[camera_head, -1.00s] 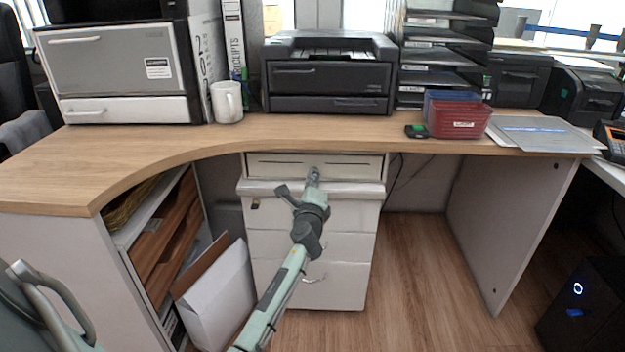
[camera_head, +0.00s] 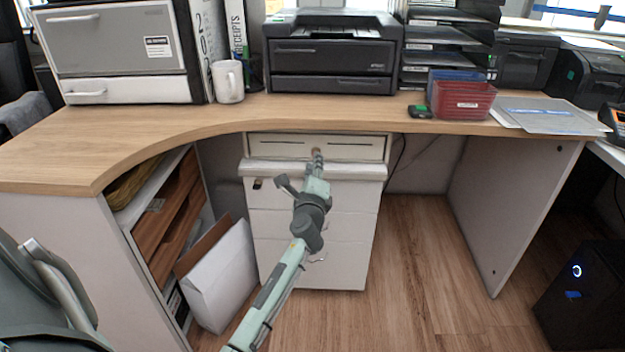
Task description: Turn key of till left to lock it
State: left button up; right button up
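The till (camera_head: 354,148) is the shallow pale drawer unit under the counter top, above a white drawer cabinet, and its front looks shut. Its key sits around the middle of that front and is hidden by my gripper or too small to make out. My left gripper (camera_head: 317,154) is at the middle of the till's front, with its fingertips at the lock area. The fingers look close together, but I cannot tell whether they are shut on the key. My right gripper is not in view.
The wooden counter (camera_head: 180,121) overhangs the till. A white drawer cabinet (camera_head: 345,230) stands below it. Open shelves (camera_head: 180,215) and a white box (camera_head: 222,275) are to the left. Legroom to the right is free. A printer (camera_head: 330,60) stands above on the counter.

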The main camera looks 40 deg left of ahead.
pick_arm(q)
jog(key=v, duration=0.8)
jog(key=shift+s, duration=0.2)
jog(key=s+d+f+n+g+h+p, duration=0.3)
jog(key=s+d+f+n+g+h, duration=0.1)
jog(key=s+f, duration=0.6)
jog(key=s+d+f+n+g+h+p, duration=0.3)
jog(key=s+d+f+n+g, duration=0.3)
jog(key=s, duration=1.1)
notch_tip(320, 180, down, 4)
jog(key=n+g+h, duration=0.1)
jog(key=n+g, duration=0.1)
jog(key=n, duration=0.3)
jog(key=shift+n+p, duration=0.3)
jog(key=shift+p, duration=0.1)
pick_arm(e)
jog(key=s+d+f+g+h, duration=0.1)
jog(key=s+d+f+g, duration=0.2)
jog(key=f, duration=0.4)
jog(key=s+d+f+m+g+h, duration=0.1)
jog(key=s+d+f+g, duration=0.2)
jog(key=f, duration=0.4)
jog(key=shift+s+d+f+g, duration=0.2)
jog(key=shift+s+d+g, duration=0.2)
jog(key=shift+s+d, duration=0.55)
pick_arm(q)
jog(key=shift+o, duration=0.4)
jog(key=shift+d, duration=0.1)
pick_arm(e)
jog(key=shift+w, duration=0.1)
